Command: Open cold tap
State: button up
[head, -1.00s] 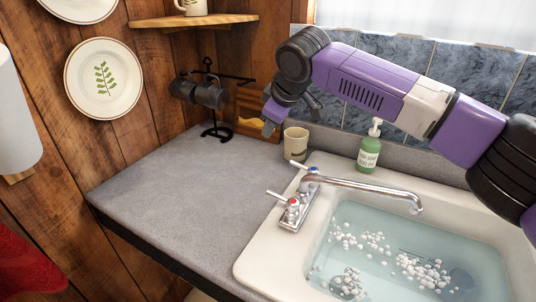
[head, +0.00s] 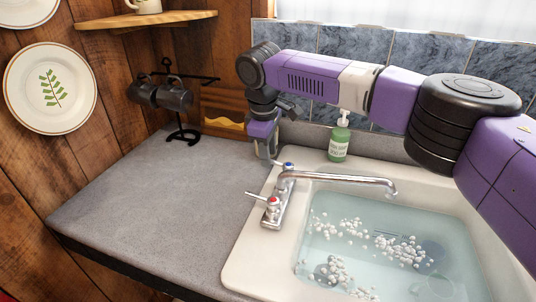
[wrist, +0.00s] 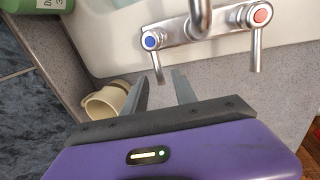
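The chrome faucet (head: 335,178) stands on the rim of the white sink (head: 248,262). Its cold tap, marked blue (head: 288,166), is the farther handle; the hot tap, marked red (head: 272,201), is nearer. In the wrist view the blue-marked cold tap (wrist: 152,40) has its lever pointing down toward my gripper (wrist: 161,80). My gripper is open and empty, with the lever's end close to the gap between the fingertips. I cannot tell whether they touch. In the head view my gripper (head: 268,152) points down just behind and left of the cold tap.
A beige cup (wrist: 105,102) stands close beside one finger on the counter. A green soap bottle (head: 338,145) stands behind the faucet. The sink holds water and foam. A black mug stand (head: 183,134) is at the back left; the grey counter (head: 150,215) before it is clear.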

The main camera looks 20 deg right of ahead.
jog(key=shift+w+f, duration=0.1)
jog(key=shift+f, duration=0.65)
grip_shut()
dwell(0.9)
